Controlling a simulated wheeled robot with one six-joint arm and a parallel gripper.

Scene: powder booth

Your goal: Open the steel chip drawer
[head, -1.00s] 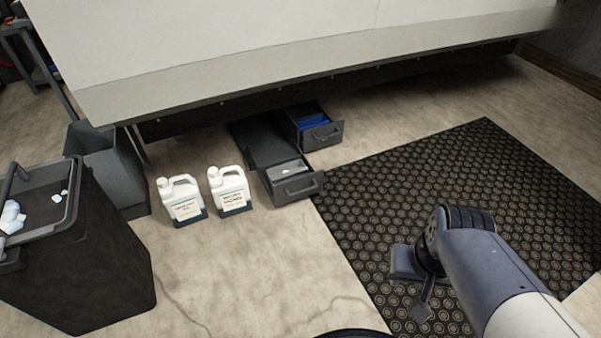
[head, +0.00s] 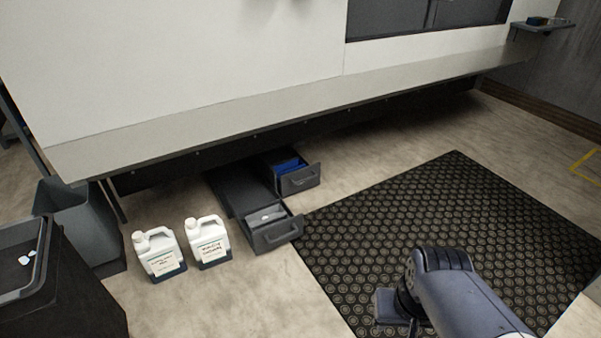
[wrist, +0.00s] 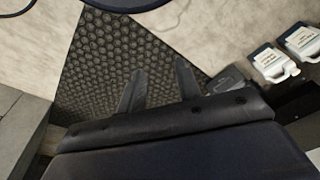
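A low dark grey drawer cabinet (head: 238,188) sits on the floor under the machine's edge. Both of its drawers stand out of the body. The near drawer (head: 274,232) has a handle on its front and holds a small pale piece. The far drawer (head: 299,180) holds something blue. I cannot read which one is for steel chips. My gripper (wrist: 159,66) is open and empty, its two fingers apart over the dark mat in the wrist view. In the head view my arm is to the right of the drawers, apart from them, with the fingers mostly hidden.
Two white jugs (head: 158,254) (head: 207,241) stand left of the near drawer. A grey bin (head: 78,222) and a black bin (head: 70,290) are further left. The machine's skirt (head: 260,112) overhangs the cabinet.

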